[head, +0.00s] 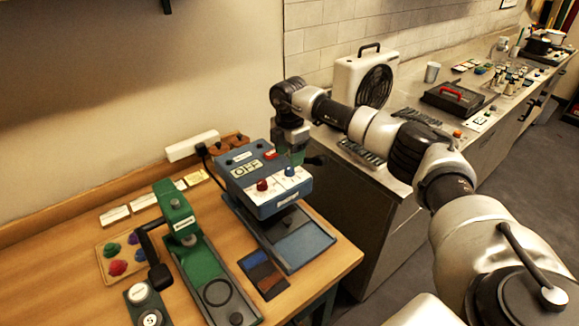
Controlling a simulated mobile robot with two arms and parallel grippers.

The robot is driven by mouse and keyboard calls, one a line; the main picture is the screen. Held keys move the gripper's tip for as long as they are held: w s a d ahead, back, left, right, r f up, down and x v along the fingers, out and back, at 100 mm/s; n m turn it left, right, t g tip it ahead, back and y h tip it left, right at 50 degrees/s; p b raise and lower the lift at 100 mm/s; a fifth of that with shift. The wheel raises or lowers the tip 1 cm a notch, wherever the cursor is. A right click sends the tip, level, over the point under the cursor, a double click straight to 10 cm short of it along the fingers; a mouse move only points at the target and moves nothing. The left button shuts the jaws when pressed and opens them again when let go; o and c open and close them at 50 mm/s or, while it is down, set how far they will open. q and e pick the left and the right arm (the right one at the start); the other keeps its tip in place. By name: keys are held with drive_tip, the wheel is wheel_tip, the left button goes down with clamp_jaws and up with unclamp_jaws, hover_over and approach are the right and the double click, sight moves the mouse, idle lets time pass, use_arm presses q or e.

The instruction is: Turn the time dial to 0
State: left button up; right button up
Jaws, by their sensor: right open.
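A blue press (265,180) stands on the wooden table. Its sloped front panel carries a red knob (262,185) and a blue knob (290,171) on a white scale, plus a small display (246,170). The labels are too small to read, so I cannot tell which knob is the time dial or where it points. My right gripper (292,154) points down at the back right corner of the press, apart from both knobs. It is open; its fingertips are partly hidden and I see nothing held. My left gripper is not in view.
A green press (185,222) with a black lever stands to the left. A dark swatch (263,274) lies in front. A grey counter with a fan heater (364,78) is behind my right arm.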

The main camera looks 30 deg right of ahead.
wheel_tip(320, 180, up, 7)
drive_tip(key=b, duration=0.1)
drive_tip(key=shift+f, duration=0.2)
drive_tip(key=shift+f, duration=0.1)
idle(0.4)
